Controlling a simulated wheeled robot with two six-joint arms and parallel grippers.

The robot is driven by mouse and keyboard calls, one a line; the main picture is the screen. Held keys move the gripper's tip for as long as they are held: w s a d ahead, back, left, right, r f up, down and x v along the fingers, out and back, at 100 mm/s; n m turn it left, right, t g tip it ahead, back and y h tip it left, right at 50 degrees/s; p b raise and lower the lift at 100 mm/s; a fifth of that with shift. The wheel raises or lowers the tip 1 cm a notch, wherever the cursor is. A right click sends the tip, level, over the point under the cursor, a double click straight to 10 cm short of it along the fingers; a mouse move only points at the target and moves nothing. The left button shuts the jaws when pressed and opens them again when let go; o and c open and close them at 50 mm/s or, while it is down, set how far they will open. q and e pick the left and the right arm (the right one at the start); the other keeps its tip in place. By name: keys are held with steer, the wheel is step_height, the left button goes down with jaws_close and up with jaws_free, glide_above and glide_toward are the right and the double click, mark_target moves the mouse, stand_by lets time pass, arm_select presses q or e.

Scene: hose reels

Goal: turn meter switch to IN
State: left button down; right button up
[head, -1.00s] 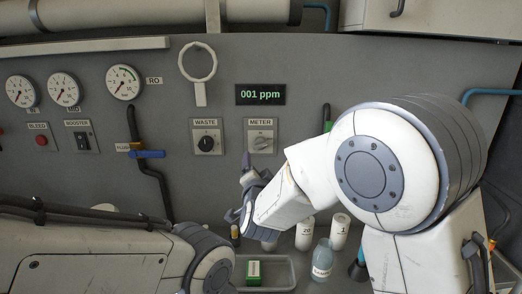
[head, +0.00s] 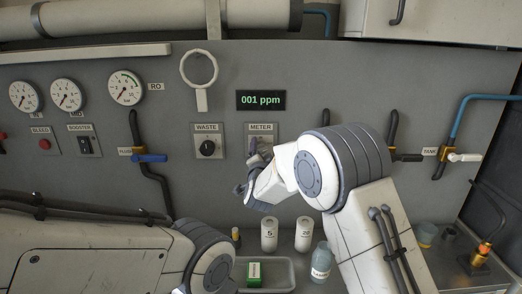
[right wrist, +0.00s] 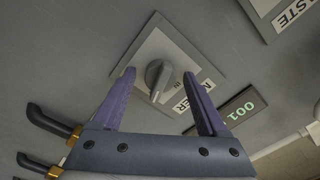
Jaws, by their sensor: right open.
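The meter switch (head: 261,129) is a plate on the grey panel under the METER label, partly hidden behind my right gripper (head: 258,150) in the head view. In the right wrist view its grey knob (right wrist: 157,82) shows whole on a light square plate (right wrist: 172,52). My right gripper is open, with one purple finger on each side of the knob in the picture. Whether the fingers touch the knob cannot be told. My left arm shows at lower left in the head view, but its gripper does not.
The WASTE switch (head: 207,148) sits just left of the meter switch. A display (head: 261,100) above reads 001 ppm. A blue-handled valve (head: 150,157) is further left. Below stand white bottles (head: 269,235), a clear bottle (head: 321,262) and a tray (head: 288,275) with a green box.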

jaws_close()
steer(key=shift+n, duration=0.3)
steer(key=n, duration=0.2)
steer(key=shift+f+n+b, duration=0.1)
steer(key=shift+n+b, duration=0.2)
steer(key=shift+b, duration=0.1)
steer(key=n, duration=0.2)
steer(key=shift+n, duration=0.3)
steer(key=n, duration=0.3)
steer(key=shift+n, duration=0.3)
steer(key=shift+n+p, duration=0.6)
steer(key=shift+n, duration=1.7)
